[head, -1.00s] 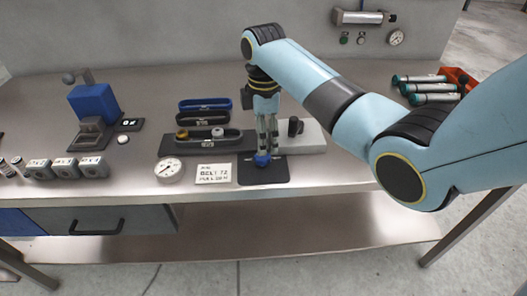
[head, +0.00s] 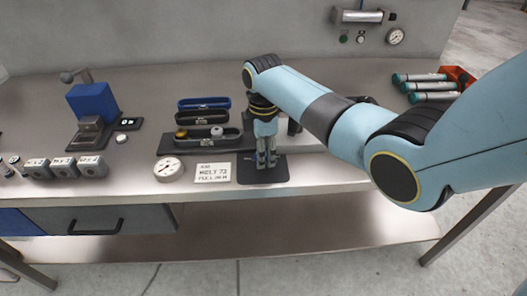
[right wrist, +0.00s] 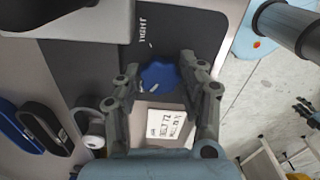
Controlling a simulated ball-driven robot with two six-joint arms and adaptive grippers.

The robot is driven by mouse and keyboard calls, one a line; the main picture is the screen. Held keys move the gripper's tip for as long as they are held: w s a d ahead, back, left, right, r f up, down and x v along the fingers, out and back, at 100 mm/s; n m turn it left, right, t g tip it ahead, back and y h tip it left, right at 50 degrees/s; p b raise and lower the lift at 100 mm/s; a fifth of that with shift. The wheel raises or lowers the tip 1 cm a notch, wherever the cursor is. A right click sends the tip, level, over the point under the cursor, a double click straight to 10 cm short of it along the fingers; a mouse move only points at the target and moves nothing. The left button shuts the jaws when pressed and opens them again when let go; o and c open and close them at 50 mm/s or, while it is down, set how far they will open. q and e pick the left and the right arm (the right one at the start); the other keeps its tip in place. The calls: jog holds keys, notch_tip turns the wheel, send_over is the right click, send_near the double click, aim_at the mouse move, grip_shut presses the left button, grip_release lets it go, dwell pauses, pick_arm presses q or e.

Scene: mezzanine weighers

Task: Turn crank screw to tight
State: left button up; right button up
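The crank screw shows as a blue lobed knob (right wrist: 160,76) on a dark plate (right wrist: 187,24) marked "TIGHT" in the right wrist view. My right gripper (right wrist: 160,66) points down at it, with one finger on each side of the knob. The fingers look spread, and I cannot tell whether they touch it. In the head view my right gripper (head: 266,165) is upright over the dark plate (head: 278,177) and hides the knob. Dark finger-like parts at the right edge of the right wrist view may be my left gripper, but their state is unclear.
A white card (head: 213,172) and a round dial (head: 168,169) lie left of the plate. Belts in blue and black trays (head: 203,103) stand behind. A blue press (head: 95,104) and several grey blocks (head: 64,167) are at the left. Teal cylinders (head: 433,86) lie at the right.

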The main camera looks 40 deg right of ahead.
jog(key=c, duration=0.3)
jog(key=shift+c, duration=0.2)
